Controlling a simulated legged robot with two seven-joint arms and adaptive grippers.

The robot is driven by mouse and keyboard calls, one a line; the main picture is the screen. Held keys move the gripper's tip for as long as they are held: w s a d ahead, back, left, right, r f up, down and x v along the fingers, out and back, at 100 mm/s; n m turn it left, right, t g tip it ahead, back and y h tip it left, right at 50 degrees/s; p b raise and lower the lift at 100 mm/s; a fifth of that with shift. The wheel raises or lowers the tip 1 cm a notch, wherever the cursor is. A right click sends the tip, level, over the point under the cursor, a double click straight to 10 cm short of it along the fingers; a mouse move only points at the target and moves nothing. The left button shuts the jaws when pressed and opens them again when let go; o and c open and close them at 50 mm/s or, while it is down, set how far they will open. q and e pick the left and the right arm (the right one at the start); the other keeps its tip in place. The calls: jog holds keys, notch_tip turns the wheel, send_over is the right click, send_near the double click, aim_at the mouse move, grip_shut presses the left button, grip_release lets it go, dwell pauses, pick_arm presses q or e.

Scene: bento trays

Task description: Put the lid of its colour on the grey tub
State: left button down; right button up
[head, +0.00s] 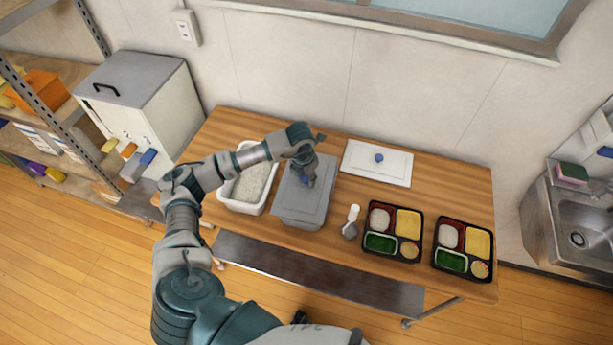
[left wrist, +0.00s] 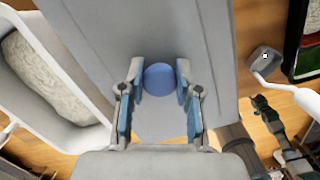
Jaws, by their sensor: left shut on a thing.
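The grey tub (head: 300,222) stands on the wooden table, right of the white tub. A grey lid (head: 318,197) lies over its top, roughly lined up with it. I cannot tell whether it sits fully down on the rim. My left gripper (head: 305,180) is above the lid, shut on its blue knob (left wrist: 159,79); the grey lid also fills the middle of the left wrist view (left wrist: 215,50). A white lid (head: 395,166) with a blue knob lies flat on the table further right. Dark parts at the right of the wrist view may be my right gripper, too unclear to read.
An open white tub (head: 227,202) of rice stands close beside the grey tub on the left. A scoop (head: 350,229) with a white handle lies to the right. Two black bento trays (head: 367,248) (head: 437,265) with filled compartments are near the right front edge.

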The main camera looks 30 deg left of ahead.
pick_arm(q)
jog(key=shift+d+r, duration=0.2)
jog(key=shift+d, duration=0.5)
jog(key=shift+a, duration=0.4)
jog(key=shift+s+a, duration=0.1)
jog(key=shift+a, duration=0.2)
jog(key=shift+d, duration=0.2)
jog(key=shift+d+r, duration=0.15)
jog(key=shift+d, duration=0.35)
pick_arm(e)
jog(key=shift+d+f, duration=0.15)
jog(key=shift+d, duration=0.3)
pick_arm(q)
jog(key=shift+a, duration=0.2)
jog(key=shift+d, duration=0.15)
